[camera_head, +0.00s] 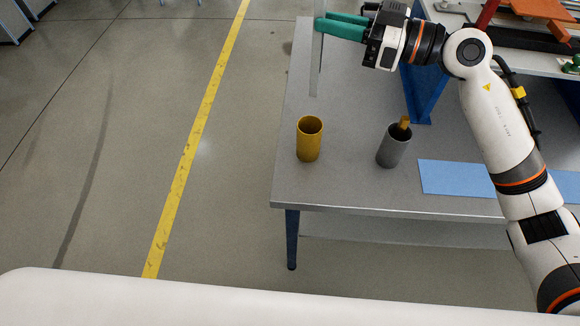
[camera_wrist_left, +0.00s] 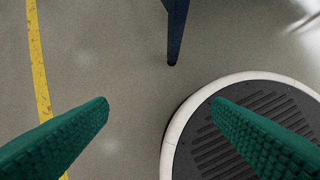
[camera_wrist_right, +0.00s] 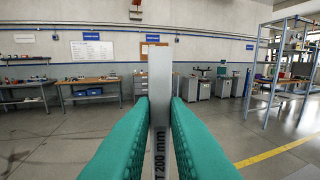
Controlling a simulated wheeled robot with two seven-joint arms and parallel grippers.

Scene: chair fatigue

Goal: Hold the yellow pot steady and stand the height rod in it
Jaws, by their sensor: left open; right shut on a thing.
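The yellow pot (camera_head: 309,140) stands upright on the grey table near its left front corner. It looks empty. My right gripper (camera_head: 318,26) is shut on the height rod (camera_head: 315,70), a flat grey strip hanging about upright, behind and above the pot. In the right wrist view the height rod (camera_wrist_right: 160,100) stands between the green fingers and bears the marking "200 mm". My left gripper (camera_wrist_left: 160,115) is open and empty in the left wrist view, over the floor near a blue table leg. It is not in the head view.
A grey pot (camera_head: 393,148) with a brown-yellow piece in it stands right of the yellow pot. A blue sheet (camera_head: 455,178) lies at the table's right. A blue upright frame (camera_head: 423,90) stands behind. The table (camera_head: 345,185) is bare around the yellow pot.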

